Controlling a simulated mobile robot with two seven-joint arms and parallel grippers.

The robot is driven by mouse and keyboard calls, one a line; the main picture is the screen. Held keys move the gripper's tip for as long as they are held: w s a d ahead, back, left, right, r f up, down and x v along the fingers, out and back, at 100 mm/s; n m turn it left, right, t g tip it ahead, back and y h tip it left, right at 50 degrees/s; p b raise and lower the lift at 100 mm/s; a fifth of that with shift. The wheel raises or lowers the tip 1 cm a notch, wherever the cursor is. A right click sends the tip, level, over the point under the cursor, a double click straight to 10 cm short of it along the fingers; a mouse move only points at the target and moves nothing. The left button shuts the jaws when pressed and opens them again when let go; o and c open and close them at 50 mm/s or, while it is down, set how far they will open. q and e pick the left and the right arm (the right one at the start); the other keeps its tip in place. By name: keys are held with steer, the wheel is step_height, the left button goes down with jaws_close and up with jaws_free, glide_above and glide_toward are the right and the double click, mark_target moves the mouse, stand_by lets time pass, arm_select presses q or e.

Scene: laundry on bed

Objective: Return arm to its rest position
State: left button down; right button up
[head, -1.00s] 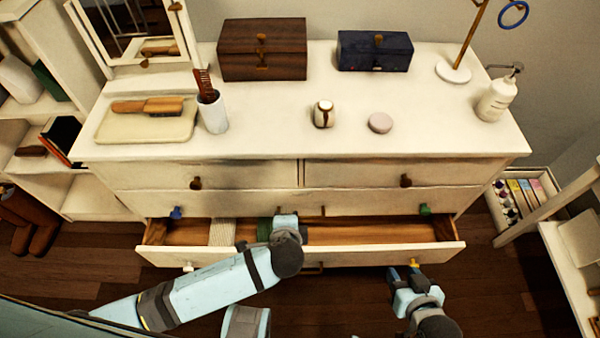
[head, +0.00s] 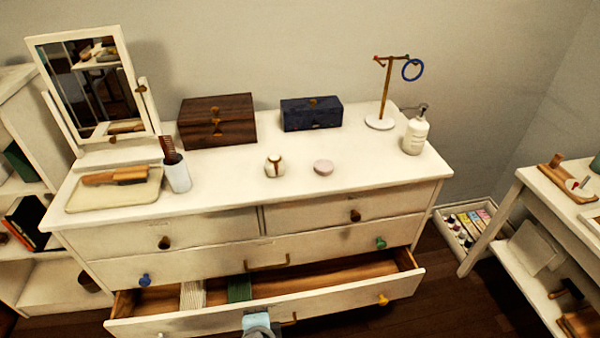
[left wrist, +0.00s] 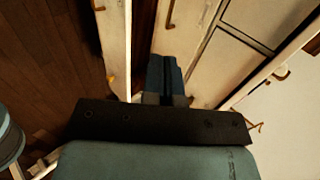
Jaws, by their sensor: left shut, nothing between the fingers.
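My left gripper (left wrist: 166,62) shows in the left wrist view with its dark blue fingers together and nothing between them. It is close to the white dresser (left wrist: 240,55), beside a drawer front edge. In the head view only a small light-blue part of my left arm shows at the bottom edge, in front of the open lower drawer (head: 350,297). The fingers cannot be made out there. My right gripper is not in view.
The open drawer holds a pale striped cloth (head: 193,294) and a green cloth (head: 239,288). The dresser top (head: 240,185) carries a mirror, two boxes, a ring stand (head: 380,123) and a pump bottle (head: 415,134). A side table (head: 545,205) stands at the right.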

arm_select(q)
steer(key=a+f+m+y, duration=0.1)
steer(key=a+f+y, duration=0.15)
steer(key=a, duration=1.25)
steer(key=s+a+r+n+h, duration=0.2)
steer(key=s+a+n+h, duration=0.6)
steer(key=s, duration=0.3)
steer(key=w+d+n+t, duration=0.15)
steer(key=d+n, duration=0.45)
steer(key=d, duration=0.7)
step_height(320, 180, up, 14)
steer(key=p, duration=1.5)
steer(key=shift+s+r+p, duration=0.25)
steer(key=shift+p, duration=0.1)
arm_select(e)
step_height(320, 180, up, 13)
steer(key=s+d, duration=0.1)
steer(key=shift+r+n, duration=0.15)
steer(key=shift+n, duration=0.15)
arm_select(q)
steer(key=shift+y, duration=0.25)
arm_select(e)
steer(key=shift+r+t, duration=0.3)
arm_select(q)
steer(key=shift+a, duration=0.1)
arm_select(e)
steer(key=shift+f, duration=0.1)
